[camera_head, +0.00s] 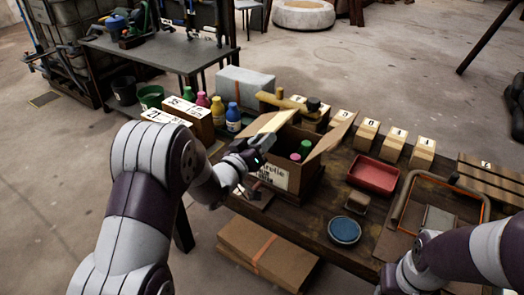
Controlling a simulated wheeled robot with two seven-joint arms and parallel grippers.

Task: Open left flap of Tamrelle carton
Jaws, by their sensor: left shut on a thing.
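The Tamrelle carton (308,182) stands on the wooden bench, a brown box with a white label on its front. Its top is open and bottles with green and pink caps show inside. The right flap (331,137) stands up and leans outward. A pale flap (272,122) rises at the upper left. My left gripper (262,144) is at the carton's upper left edge, shut on what looks like the left flap; the gripper hides most of the contact. My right gripper (388,284) is at the bottom edge, partly cut off, and its fingers cannot be made out.
Several coloured bottles (217,110) and a numbered box (187,115) stand left of the carton. A red tray (373,176), a blue round dish (344,230) and several numbered wooden blocks (393,143) are to the right. Flat cardboard (262,252) lies below the bench front.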

